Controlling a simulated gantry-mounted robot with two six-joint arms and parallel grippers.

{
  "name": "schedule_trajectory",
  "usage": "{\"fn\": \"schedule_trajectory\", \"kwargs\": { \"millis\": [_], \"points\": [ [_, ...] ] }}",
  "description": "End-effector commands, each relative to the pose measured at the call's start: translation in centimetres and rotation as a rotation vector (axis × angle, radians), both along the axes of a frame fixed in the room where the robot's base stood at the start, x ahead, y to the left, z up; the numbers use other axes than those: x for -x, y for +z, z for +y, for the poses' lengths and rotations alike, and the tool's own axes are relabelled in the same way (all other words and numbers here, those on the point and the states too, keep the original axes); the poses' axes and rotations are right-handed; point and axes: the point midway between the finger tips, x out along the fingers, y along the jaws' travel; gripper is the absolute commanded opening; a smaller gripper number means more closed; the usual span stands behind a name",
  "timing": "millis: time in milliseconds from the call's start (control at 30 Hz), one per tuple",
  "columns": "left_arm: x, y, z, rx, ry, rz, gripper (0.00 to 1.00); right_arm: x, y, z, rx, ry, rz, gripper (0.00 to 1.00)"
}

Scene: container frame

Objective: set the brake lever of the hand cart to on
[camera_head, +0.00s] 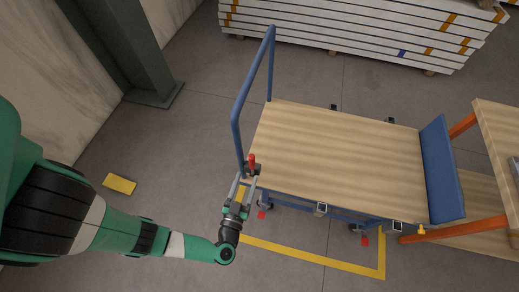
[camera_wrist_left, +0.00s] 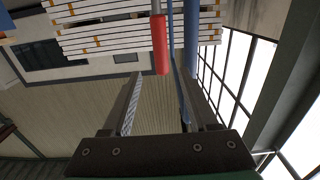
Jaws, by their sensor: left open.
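The hand cart has a wooden deck (camera_head: 335,150) and a blue push handle (camera_head: 254,80) at its left end. The brake lever with a red grip (camera_head: 252,160) stands at the deck's near left corner, beside the foot of the handle. My left gripper (camera_head: 245,182) is open, just in front of the lever. In the left wrist view the red grip (camera_wrist_left: 160,46) lies beyond the fingertips (camera_wrist_left: 157,78), between them in the picture; whether they touch it cannot be told. The blue handle posts (camera_wrist_left: 191,40) pass close to the right finger. My right gripper is not in view.
A blue end board (camera_head: 442,168) closes the cart's right end, beside a wooden-topped bench with orange legs (camera_head: 425,229). A yellow floor line (camera_head: 300,253) runs in front of the cart. White stacked boards (camera_head: 360,30) stand behind. A yellow block (camera_head: 120,184) lies left.

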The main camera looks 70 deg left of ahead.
Motion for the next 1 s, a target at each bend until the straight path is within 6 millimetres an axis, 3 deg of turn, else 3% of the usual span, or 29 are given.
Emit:
{"fn": "schedule_trajectory", "kwargs": {
  "millis": [267, 800, 1000],
  "points": [
    [-0.6, -0.3, 0.9, 0.003, 0.008, -0.002, 0.59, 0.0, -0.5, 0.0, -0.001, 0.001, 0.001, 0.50],
    [-6.3, -0.3, 8.4, 0.001, 0.008, -0.007, 0.59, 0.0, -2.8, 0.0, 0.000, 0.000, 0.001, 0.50],
    [-7.1, -0.1, 9.3, 0.002, 0.003, -0.004, 0.59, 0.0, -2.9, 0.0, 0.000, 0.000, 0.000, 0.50]
  ]
}}
